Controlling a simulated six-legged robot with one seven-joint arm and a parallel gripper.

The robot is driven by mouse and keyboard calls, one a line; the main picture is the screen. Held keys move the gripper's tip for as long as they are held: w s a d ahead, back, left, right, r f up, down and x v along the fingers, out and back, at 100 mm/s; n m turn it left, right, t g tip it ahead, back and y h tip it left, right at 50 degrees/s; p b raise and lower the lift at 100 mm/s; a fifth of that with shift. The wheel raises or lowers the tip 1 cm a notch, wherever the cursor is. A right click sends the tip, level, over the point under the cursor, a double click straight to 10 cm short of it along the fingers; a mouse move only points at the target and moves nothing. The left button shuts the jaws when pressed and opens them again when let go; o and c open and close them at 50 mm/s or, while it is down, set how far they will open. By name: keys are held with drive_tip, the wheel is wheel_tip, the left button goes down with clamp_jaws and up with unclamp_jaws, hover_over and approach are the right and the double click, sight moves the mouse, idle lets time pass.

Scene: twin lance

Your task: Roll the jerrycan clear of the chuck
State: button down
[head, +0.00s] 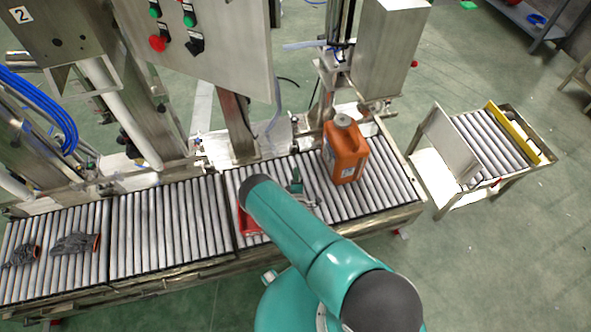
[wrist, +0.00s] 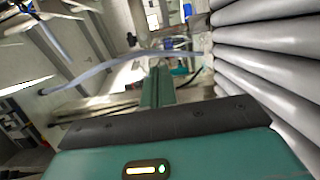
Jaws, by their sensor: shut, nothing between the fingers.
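The orange jerrycan (head: 345,152) stands upright on the roller conveyor (head: 385,185), near its right end. It has a grey cap on top. The upright filling machine (head: 340,55) rises just behind it; I cannot make out the chuck for certain, nor whether it touches the can. My gripper (head: 296,184) is low over the rollers, left of the jerrycan and apart from it, partly hidden by my arm. In the wrist view my gripper (wrist: 158,88) is shut and empty, with rollers to the right. The jerrycan does not show in the wrist view.
A red object (head: 247,222) lies on the rollers, partly hidden by my arm. Dark gloves (head: 75,243) lie at the left. A control panel (head: 205,40) overhangs the conveyor. A separate roller cart (head: 490,145) stands beyond a floor gap at the right.

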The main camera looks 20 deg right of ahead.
drive_tip(key=v, duration=0.7)
drive_tip(key=shift+r, duration=0.1)
